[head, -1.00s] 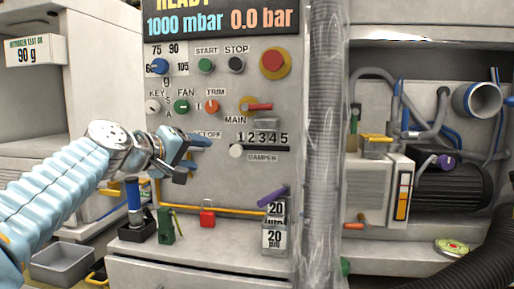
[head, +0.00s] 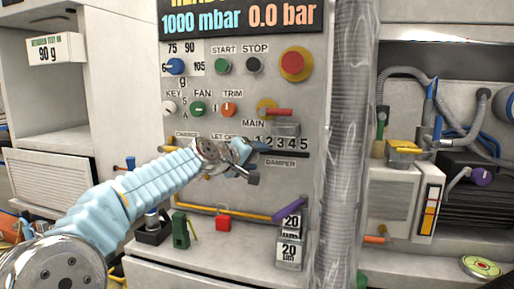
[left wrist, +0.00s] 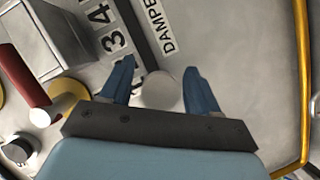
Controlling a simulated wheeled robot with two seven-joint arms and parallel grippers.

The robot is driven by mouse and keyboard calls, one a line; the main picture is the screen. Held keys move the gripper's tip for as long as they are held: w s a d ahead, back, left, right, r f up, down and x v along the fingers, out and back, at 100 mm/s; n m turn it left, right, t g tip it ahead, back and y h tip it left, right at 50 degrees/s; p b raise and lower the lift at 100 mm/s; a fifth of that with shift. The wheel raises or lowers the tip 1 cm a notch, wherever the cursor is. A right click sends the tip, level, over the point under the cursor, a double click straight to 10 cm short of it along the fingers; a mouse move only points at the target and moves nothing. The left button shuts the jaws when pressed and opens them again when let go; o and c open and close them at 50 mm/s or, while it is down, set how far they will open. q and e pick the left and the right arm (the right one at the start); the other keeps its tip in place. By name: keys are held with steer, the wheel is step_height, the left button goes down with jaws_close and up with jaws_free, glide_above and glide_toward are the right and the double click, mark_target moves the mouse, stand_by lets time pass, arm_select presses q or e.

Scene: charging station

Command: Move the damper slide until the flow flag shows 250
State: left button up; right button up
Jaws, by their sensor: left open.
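The damper scale (head: 283,142), numbered 1 to 5, is on the grey panel above a dark slot (head: 285,154) and a DAMPER label (head: 280,163). My left gripper (head: 252,163) is in front of the slot's left end and hides the damper knob in the head view. In the left wrist view, the pale round damper knob (left wrist: 161,91) shows between the two blue fingers of my open left gripper (left wrist: 160,80). I cannot tell whether they touch it. I see no flow flag reading 250. My right gripper is out of view.
A red-handled MAIN valve (head: 275,110) and a grey block (head: 287,129) are just above the scale. A purple lever (head: 288,209) on a yellow pipe is below. A clear-wrapped ribbed hose (head: 347,150) stands right of the panel.

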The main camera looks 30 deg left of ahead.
arm_select(q)
steer(key=shift+w+f, duration=0.15)
steer(key=shift+w, duration=0.25)
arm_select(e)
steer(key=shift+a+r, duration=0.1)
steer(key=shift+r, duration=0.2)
arm_select(q)
steer(key=shift+c, duration=0.4)
jaws_close()
steer(key=shift+d, duration=0.1)
